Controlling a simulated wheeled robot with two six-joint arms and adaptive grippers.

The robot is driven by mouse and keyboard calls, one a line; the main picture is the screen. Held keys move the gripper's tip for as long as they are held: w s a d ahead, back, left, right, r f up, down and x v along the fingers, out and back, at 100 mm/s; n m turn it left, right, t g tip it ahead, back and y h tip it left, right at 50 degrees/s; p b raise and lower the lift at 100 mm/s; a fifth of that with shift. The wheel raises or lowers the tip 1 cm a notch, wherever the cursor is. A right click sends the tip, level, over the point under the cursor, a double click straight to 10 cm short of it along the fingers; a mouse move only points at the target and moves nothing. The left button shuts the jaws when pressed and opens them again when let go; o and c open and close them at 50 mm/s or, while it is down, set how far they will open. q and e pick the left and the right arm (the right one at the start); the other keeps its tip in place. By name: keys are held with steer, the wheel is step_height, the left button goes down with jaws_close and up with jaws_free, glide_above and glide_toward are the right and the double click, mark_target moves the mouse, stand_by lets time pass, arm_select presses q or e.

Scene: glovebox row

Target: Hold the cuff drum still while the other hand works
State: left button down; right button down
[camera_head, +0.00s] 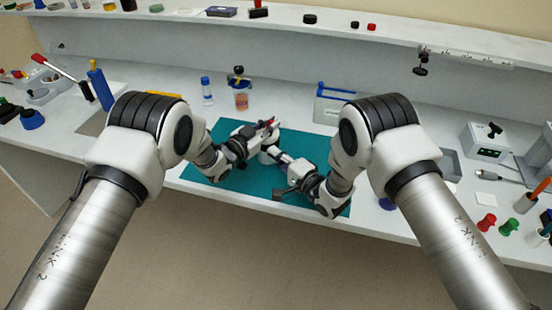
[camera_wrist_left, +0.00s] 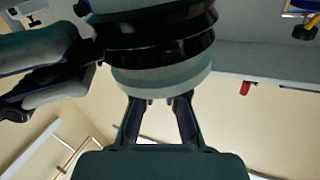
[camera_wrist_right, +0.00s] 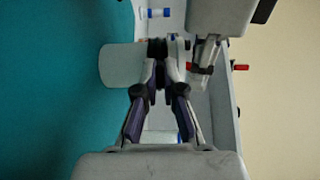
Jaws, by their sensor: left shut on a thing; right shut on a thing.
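The cuff drum (camera_head: 267,157) stands on the teal mat as a small pale cylinder, partly covered by my grippers. In the left wrist view it looms close as a rounded body (camera_wrist_left: 160,78) with shiny black bands. My left gripper (camera_head: 262,132) is at its far side, shut, with its fingertips (camera_wrist_left: 160,102) against the rim. My right gripper (camera_head: 282,160) comes from the right. In the right wrist view its fingertips (camera_wrist_right: 160,52) are closed together beside the drum's pale wall (camera_wrist_right: 121,65). What they pinch is mostly hidden.
The teal mat (camera_head: 228,183) has free room around the drum. Behind it stand a blue-capped vial (camera_head: 207,92) and an orange-filled bottle (camera_head: 241,98). A grey rack with a blue bar (camera_head: 325,108) is at the back right.

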arm_select(q)
steer(key=shift+s, duration=0.1)
arm_select(e)
steer(key=shift+r, duration=0.8)
arm_select(q)
steer(key=shift+f, duration=0.1)
arm_select(e)
steer(key=c, duration=1.3)
jaws_free()
steer(key=shift+s, duration=0.1)
steer(key=v, duration=1.2)
steer(key=shift+d, duration=0.1)
arm_select(q)
steer(key=c, duration=0.5)
jaws_free()
